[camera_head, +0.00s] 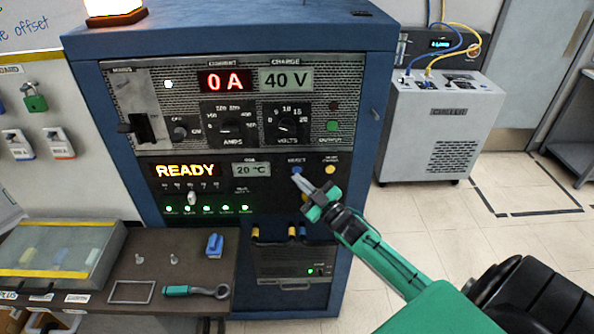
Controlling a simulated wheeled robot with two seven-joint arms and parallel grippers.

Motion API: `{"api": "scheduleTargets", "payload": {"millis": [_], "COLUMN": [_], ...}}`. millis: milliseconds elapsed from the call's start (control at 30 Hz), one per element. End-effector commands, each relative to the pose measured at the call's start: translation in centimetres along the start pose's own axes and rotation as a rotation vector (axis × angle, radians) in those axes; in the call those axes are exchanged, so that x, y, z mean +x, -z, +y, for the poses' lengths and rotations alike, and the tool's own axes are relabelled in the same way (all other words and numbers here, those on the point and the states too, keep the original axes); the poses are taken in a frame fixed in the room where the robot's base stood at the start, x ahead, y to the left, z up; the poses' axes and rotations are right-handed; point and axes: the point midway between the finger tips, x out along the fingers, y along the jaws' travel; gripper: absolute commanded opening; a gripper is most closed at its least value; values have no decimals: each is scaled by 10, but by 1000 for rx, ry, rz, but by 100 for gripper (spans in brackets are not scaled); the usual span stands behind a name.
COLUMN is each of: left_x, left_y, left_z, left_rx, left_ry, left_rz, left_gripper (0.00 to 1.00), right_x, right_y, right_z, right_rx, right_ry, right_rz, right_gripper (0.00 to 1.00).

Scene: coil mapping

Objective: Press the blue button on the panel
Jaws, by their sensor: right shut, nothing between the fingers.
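The blue button (297,170) is a small round button on the black lower panel (222,183) of the blue cabinet, just right of the "20 °C" display. My right gripper (298,181) reaches in from the lower right on a green and black arm. Its grey fingers are shut and empty, with the tips just below the blue button in the picture. I cannot tell whether they touch the panel. A yellow button (330,170) sits to the right of the blue one. My left gripper is not in view.
The panel has an orange "READY" display (187,171), with several lit green lamps below. A dark shelf (190,248) with a blue clip (214,246) and a green-handled tool (196,291) juts out at lower left. A grey chiller unit (440,120) stands at right; the floor before it is clear.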

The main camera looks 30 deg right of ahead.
Motion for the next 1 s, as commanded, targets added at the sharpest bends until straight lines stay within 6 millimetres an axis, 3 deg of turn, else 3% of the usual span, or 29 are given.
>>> {"api": "scheduleTargets", "payload": {"millis": [500, 1000], "left_x": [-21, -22], "left_y": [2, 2], "left_z": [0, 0], "left_rx": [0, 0], "left_ry": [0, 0], "left_rz": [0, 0], "left_gripper": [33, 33], "right_x": [-31, -35], "right_y": [24, 25], "right_z": [-22, -25], "right_rx": [1, 0], "right_ry": [0, 0], "right_rz": [-1, 0], "right_gripper": [0, 0]}}
